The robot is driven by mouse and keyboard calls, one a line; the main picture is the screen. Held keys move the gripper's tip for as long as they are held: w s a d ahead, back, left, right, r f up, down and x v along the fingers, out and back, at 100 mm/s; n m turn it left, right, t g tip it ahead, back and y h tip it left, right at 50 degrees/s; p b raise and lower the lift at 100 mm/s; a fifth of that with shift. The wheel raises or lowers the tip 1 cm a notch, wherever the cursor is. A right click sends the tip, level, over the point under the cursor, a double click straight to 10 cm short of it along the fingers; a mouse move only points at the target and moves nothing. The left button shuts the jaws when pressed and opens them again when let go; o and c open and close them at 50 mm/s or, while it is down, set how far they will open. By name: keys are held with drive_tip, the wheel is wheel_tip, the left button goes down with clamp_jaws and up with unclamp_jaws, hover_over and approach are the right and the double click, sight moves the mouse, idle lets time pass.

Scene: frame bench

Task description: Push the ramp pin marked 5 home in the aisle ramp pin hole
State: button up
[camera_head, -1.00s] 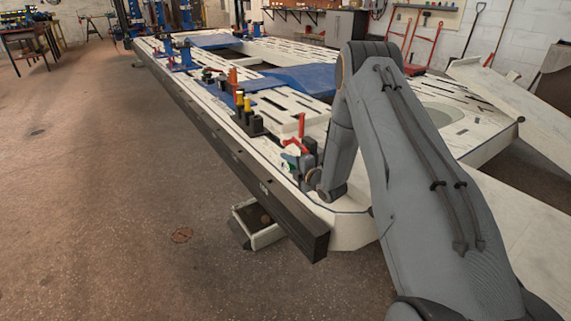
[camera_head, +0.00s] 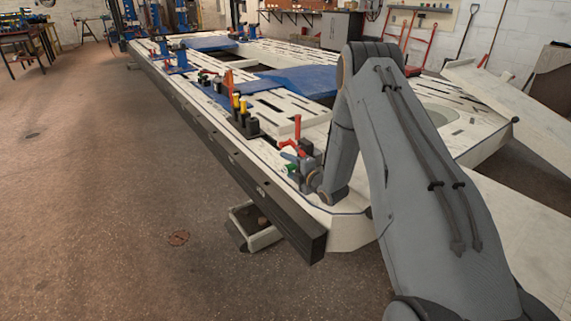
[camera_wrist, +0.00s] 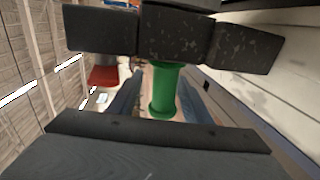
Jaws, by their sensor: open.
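A green spool-shaped piece (camera_wrist: 164,90) with a flared end stands between the fingers of my gripper (camera_wrist: 163,100) in the wrist view. I cannot see a number on it, so I cannot tell whether it is the ramp pin marked 5. The fingers are open, one on each side of it. In the head view, my gripper (camera_head: 303,166) is low at the bench's near edge, with a bit of green (camera_head: 291,167) beside it. The aisle ramp pin hole cannot be made out.
A red-handled part (camera_head: 290,144) stands close by my gripper. A black block with yellow-topped pieces (camera_head: 245,122) stands farther along the white frame bench (camera_head: 340,216). Dark blocks (camera_wrist: 175,35) cross the top of the wrist view. An open box (camera_head: 262,238) sits below the edge.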

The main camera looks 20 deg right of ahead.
sight(293, 167)
drive_tip(key=p+v, duration=0.1)
drive_tip(key=v, duration=0.5)
drive_tip(key=shift+s+d+r, duration=0.1)
drive_tip(key=shift+s+d, duration=0.05)
drive_tip(key=shift+s, duration=0.05)
drive_tip(key=shift+s, duration=0.15)
